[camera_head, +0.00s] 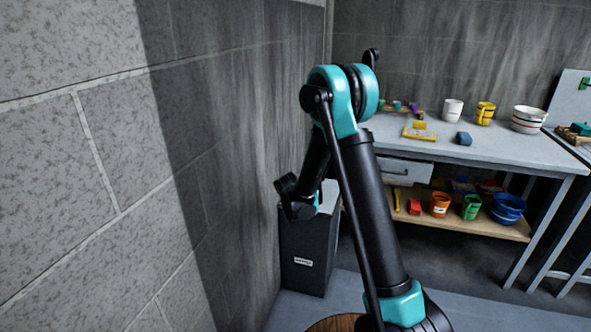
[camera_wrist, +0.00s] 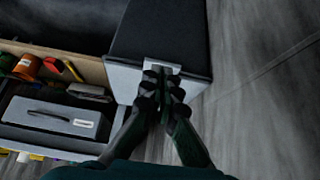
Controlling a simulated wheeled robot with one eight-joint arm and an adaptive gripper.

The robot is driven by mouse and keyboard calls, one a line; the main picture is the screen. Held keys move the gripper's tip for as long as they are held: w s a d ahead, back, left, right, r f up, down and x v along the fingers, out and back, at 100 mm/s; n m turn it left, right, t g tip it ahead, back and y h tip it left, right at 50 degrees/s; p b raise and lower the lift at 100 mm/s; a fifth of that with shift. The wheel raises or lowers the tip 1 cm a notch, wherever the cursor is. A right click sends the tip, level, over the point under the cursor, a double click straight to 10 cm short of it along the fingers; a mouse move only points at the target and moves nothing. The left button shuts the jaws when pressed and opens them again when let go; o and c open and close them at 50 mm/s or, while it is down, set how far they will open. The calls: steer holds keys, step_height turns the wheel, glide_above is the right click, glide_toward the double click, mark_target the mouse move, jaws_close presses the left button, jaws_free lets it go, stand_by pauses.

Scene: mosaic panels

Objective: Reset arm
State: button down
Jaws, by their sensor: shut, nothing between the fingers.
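My arm, black and teal, rises in the head view and bends down to the left. My gripper shows in the wrist view (camera_wrist: 162,92), pointing down with its two dark fingers together and nothing between them.
A grey workbench (camera_head: 510,150) stands at the right with cups, a bowl and small blocks on top. A wooden lower shelf (camera_head: 450,225) holds several coloured pots. A drawer (camera_head: 405,172) is under the bench top. A grey block wall (camera_head: 90,170) bounds the left.

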steer(key=s+d+r+n+g, duration=0.1)
steer(key=s+d+r, duration=0.45)
steer(key=s, duration=0.25)
steer(key=s+d+r+n, duration=0.1)
steer(key=s+d+r, duration=0.3)
steer(key=s+d, duration=0.25)
steer(key=s+d+y, duration=0.1)
steer(key=s+d, duration=0.1)
steer(key=s, duration=0.8)
steer(key=s+d+n+g+y, duration=0.1)
steer(key=s+d, duration=0.1)
steer(key=s, duration=0.8)
steer(key=shift+d, duration=0.35)
